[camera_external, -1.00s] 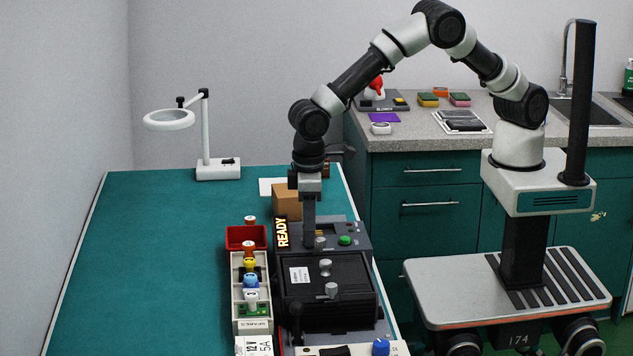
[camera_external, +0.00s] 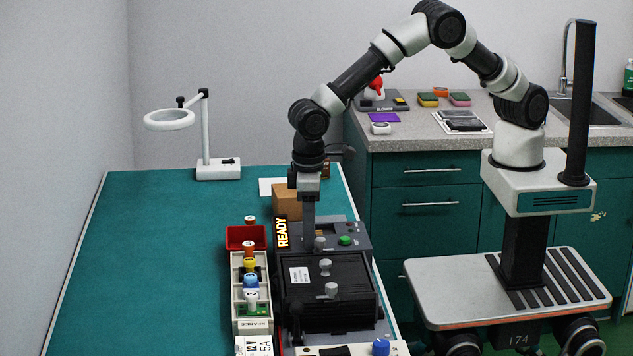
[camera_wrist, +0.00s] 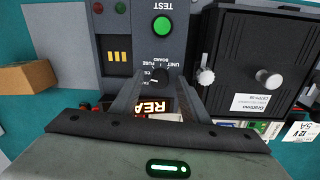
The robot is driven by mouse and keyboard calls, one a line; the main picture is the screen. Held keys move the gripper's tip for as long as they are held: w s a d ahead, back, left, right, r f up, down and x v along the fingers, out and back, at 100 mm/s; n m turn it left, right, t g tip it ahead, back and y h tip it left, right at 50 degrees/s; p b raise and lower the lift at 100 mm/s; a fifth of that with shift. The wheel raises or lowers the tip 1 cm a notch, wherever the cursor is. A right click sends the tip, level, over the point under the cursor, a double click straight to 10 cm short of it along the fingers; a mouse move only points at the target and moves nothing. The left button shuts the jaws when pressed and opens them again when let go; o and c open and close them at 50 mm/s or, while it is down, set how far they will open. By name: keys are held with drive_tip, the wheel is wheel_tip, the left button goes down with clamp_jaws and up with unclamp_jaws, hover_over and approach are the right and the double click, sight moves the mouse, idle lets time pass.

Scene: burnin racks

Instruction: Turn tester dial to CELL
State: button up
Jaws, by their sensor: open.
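The grey tester panel (camera_wrist: 142,45) fills the middle of the wrist view, its labels upside down. Its small black dial (camera_wrist: 156,76) sits by printed position words, among them UNIT, FUSE and BOARD; CELL is not readable. My gripper (camera_wrist: 155,80) is open, pointing down, with one finger on each side of the dial. Whether the fingers touch it cannot be told. In the external view my gripper (camera_external: 308,238) is low over the tester (camera_external: 357,229), and the dial is hidden there. The lit READY sign (camera_external: 282,233) stands at the tester's left.
A green TEST button (camera_external: 345,240) is right of my fingers. A black lidded fixture with knobs (camera_external: 350,283) lies in front. A cardboard box (camera_external: 287,202) stands behind, and a red bin (camera_external: 240,238) and parts tray (camera_external: 238,295) at left.

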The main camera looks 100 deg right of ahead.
wheel_tip(320, 180, up, 17)
drive_tip(key=shift+a+r, duration=0.2)
drive_tip(key=shift+a, duration=0.2)
